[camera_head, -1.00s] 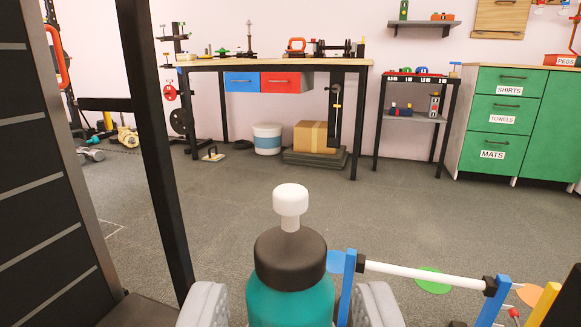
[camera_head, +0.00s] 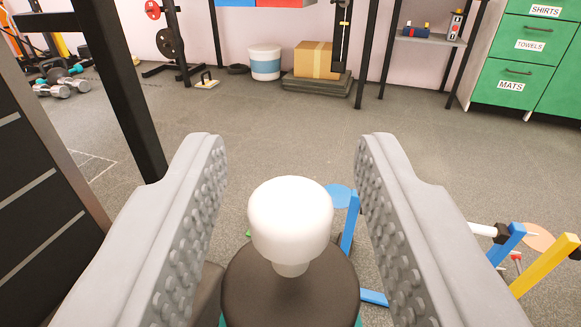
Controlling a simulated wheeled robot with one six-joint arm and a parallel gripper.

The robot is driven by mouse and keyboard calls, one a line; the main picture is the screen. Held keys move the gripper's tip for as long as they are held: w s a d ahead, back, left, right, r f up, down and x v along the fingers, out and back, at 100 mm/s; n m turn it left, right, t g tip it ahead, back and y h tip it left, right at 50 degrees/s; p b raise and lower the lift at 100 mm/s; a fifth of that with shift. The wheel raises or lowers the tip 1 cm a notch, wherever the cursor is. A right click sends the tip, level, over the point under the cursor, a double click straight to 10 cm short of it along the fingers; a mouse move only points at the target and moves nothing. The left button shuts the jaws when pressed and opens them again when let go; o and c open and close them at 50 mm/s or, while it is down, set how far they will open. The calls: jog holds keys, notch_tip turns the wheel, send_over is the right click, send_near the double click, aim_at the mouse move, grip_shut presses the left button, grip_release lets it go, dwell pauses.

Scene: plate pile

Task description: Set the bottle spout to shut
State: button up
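The bottle is teal with a dark brown-black cap (camera_head: 290,293) and a white spout (camera_head: 290,215) standing up on top of it. It is upright at the bottom middle of the view, and only thin teal edges of its body show below the cap. My gripper (camera_head: 290,165) is open. Its two grey studded fingers stand to the left and right of the spout and cap, with a visible gap on each side and nothing held. A short neck shows between the spout and the cap.
A blue post (camera_head: 350,222) and a yellow bar (camera_head: 545,265) of a low frame stand close behind and right of the bottle. A black upright (camera_head: 110,95) and dark slatted panel (camera_head: 40,200) are at the left. Open grey floor lies beyond.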

grip_shut()
jog(key=shift+f, duration=0.85)
grip_release()
jog(key=s, duration=1.7)
jog(key=shift+s, duration=0.2)
jog(key=shift+r, duration=0.1)
